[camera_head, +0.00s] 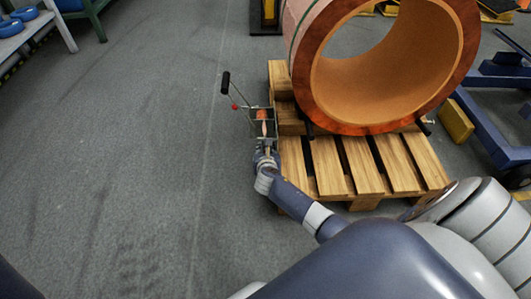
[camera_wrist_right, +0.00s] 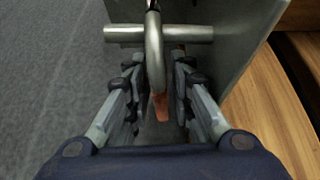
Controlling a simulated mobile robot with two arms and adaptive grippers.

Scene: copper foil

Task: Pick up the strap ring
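A grey metal ring-shaped piece, which looks like the strap ring (camera_wrist_right: 154,50), hangs in the middle of the right wrist view. It crosses a metal bar (camera_wrist_right: 190,34). My right gripper (camera_wrist_right: 158,72) has its fingers on either side of the ring, with visible gaps, so it appears open around it. In the head view my right gripper (camera_head: 266,152) reaches the near side of a grey frame-like device (camera_head: 262,122) beside the pallet. The ring itself is too small to make out there. An orange-brown strip (camera_wrist_right: 160,107) shows between the fingers. My left gripper is not in view.
The device has a lever with a black handle (camera_head: 225,82) and a red knob (camera_head: 235,107). A large copper-coloured roll (camera_head: 455,75) stands on a wooden pallet (camera_head: 328,165). A blue frame (camera_head: 475,125) is at right.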

